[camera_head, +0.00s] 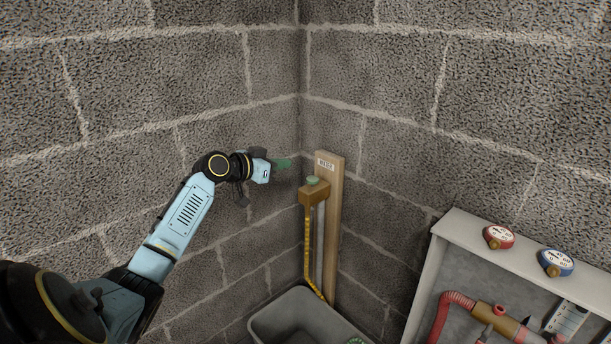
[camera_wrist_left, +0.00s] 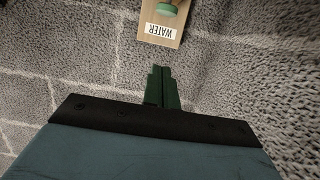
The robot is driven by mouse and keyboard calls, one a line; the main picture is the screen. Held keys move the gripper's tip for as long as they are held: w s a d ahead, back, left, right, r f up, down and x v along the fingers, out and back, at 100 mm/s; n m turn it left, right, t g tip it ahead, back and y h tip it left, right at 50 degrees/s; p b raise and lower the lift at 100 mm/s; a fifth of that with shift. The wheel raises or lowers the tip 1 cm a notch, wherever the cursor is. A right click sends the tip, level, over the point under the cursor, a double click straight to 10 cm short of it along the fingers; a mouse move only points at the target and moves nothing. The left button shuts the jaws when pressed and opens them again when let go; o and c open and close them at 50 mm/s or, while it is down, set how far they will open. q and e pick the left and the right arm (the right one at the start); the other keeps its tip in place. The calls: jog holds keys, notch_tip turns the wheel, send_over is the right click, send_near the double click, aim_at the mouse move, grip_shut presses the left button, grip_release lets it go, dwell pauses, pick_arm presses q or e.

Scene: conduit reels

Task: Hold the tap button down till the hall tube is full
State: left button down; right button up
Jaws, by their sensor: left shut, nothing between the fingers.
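The tap is a brass block (camera_head: 314,195) on an upright wooden board (camera_head: 333,215) in the wall corner. Its round green button (camera_head: 313,181) sits on top of the block. It also shows at the top of the left wrist view, as a green button (camera_wrist_left: 167,9) beside the WATER label (camera_wrist_left: 160,31). My left gripper (camera_head: 284,163) is shut and empty, with its green fingers up and to the left of the button, apart from it. The fingers show shut together in the left wrist view (camera_wrist_left: 161,84). I cannot make out a hall tube by name. My right gripper is out of view.
A grey tub (camera_head: 272,318) stands below the tap. A yellow strip (camera_head: 308,245) and a pale tube (camera_head: 320,245) run down beside the board. At right, a white-framed panel (camera_head: 437,262) carries a red gauge (camera_head: 498,237), a blue gauge (camera_head: 555,262) and pipework. Block walls close the corner.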

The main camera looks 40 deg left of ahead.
pick_arm(q)
send_over(313, 180)
jog(key=s+a, duration=0.1)
jog(key=s, duration=0.1)
jog(key=shift+w+a+f, duration=0.1)
jog(key=shift+f, duration=0.5)
jog(key=shift+w+a+f, duration=0.1)
jog(key=shift+f, duration=0.45)
notch_tip(313, 180, down, 3)
jog(key=shift+r+b, duration=0.15)
jog(key=shift+b, duration=0.2)
jog(key=shift+f, duration=0.65)
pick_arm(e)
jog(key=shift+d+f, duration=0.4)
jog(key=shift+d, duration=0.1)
